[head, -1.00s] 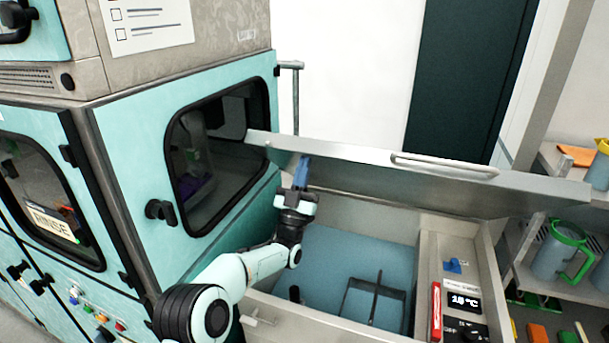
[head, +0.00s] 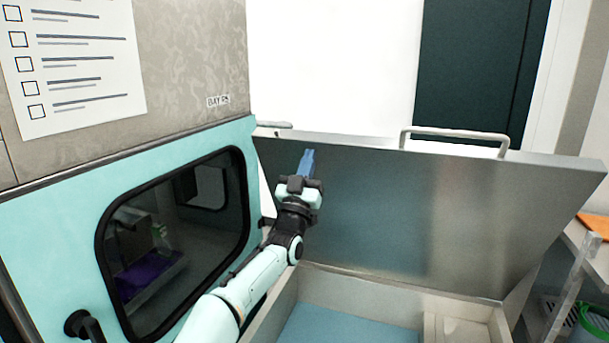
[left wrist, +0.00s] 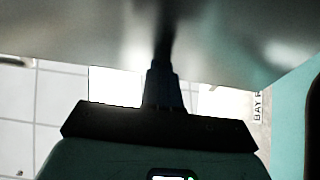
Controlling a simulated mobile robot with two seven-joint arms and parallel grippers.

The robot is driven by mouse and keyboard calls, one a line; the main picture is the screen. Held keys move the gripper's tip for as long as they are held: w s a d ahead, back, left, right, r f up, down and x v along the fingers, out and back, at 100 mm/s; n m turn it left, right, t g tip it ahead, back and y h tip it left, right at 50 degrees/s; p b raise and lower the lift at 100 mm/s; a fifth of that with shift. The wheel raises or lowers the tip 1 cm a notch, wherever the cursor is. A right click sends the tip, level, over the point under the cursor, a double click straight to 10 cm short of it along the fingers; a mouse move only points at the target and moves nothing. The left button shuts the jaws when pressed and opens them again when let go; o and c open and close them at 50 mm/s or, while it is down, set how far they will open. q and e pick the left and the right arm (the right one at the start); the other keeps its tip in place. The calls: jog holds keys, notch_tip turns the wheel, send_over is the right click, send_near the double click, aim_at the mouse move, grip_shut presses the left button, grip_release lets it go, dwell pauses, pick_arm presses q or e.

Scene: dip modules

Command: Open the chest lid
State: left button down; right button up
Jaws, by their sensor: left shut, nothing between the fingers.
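The chest lid (head: 420,210) is a grey metal panel, raised and tilted steeply up at the back of the chest (head: 335,292). A pale bar handle (head: 455,133) sits along its top edge. My left gripper (head: 308,155) is shut and empty, with its blue fingers pointing up in front of the lid's inner face, near the left end. In the left wrist view, the fingers (left wrist: 163,75) reach up against or very near the lid's metal surface (left wrist: 90,35); I cannot tell whether they touch. My right gripper is not in view.
A teal machine with a dark window (head: 175,235) stands close on the left, beside my left arm. A shelf with an orange item (head: 594,224) and a green-rimmed container (head: 592,325) is at the far right. The chest's blue interior (head: 345,330) shows below.

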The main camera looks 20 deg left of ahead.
pick_arm(q)
jog(key=shift+w+r, duration=0.25)
jog(key=shift+w, duration=0.3)
jog(key=shift+w+r, duration=0.2)
jog(key=shift+w, duration=0.3)
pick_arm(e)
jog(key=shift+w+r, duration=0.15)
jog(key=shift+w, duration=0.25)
pick_arm(q)
jog(key=shift+f, duration=0.1)
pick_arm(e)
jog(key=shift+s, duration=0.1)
pick_arm(q)
jog(key=b+v, duration=0.9)
jog(key=v, duration=0.4)
jog(key=shift+s, duration=0.3)
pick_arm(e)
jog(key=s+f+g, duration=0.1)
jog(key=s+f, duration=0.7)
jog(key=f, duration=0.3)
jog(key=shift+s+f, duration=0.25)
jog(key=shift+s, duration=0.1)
